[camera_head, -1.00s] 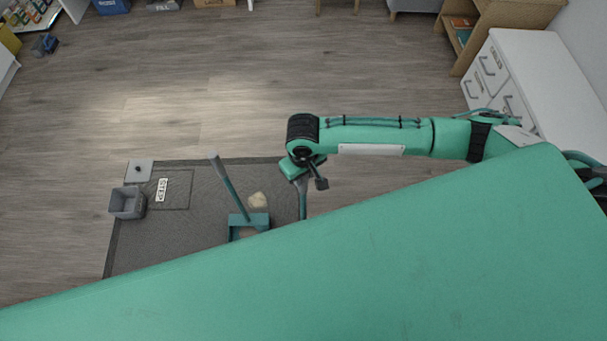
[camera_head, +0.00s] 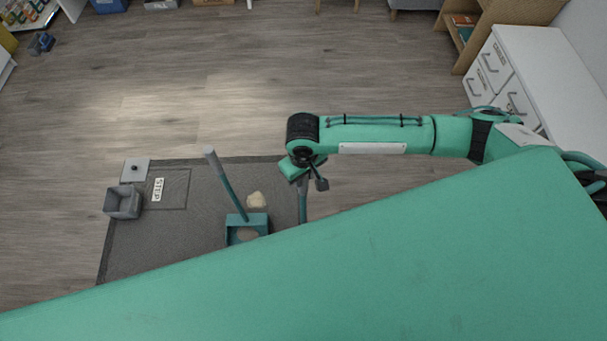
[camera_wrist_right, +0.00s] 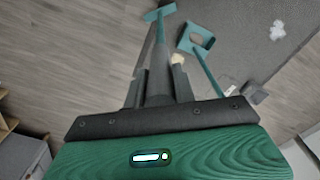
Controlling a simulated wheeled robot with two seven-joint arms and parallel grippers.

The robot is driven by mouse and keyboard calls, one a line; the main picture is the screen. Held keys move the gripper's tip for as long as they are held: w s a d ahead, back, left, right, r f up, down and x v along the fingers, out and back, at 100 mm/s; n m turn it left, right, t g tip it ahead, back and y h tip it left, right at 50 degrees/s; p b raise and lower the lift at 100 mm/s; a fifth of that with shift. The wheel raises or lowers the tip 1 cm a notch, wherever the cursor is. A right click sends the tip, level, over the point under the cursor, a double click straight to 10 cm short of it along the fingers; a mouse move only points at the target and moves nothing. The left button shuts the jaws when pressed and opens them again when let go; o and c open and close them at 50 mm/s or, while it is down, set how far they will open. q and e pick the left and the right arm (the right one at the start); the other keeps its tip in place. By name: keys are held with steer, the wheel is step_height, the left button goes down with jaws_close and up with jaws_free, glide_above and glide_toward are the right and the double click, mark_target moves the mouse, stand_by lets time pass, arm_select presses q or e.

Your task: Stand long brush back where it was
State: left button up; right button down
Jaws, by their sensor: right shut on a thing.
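The long brush (camera_head: 303,207) has a grey grip, a teal pole and a teal head. My right gripper (camera_head: 304,182) is shut on its upper handle. In the right wrist view the brush's grey grip (camera_wrist_right: 158,80) runs between the fingers, and its teal head (camera_wrist_right: 160,13) is at the far end. In the head view my green body hides the lower end, so I cannot tell if it touches the mat. A teal long-handled dustpan (camera_head: 227,190) stands on the mat, left of the brush; it also shows in the wrist view (camera_wrist_right: 208,72). My left gripper is not in view.
A dark mat (camera_head: 180,235) lies on the wood floor. A beige lump (camera_head: 256,199) is beside the dustpan. A grey bin (camera_head: 123,203) and a grey square plate (camera_head: 134,171) are at the mat's left edge. White drawers (camera_head: 505,85) stand right.

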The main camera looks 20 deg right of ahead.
steer(key=shift+f, duration=0.6)
steer(key=c, duration=1.1)
jaws_free()
steer(key=shift+o, duration=0.2)
step_height(320, 180, up, 13)
steer(key=shift+f+p, duration=0.2)
steer(key=shift+p, duration=0.25)
steer(key=shift+r, duration=0.55)
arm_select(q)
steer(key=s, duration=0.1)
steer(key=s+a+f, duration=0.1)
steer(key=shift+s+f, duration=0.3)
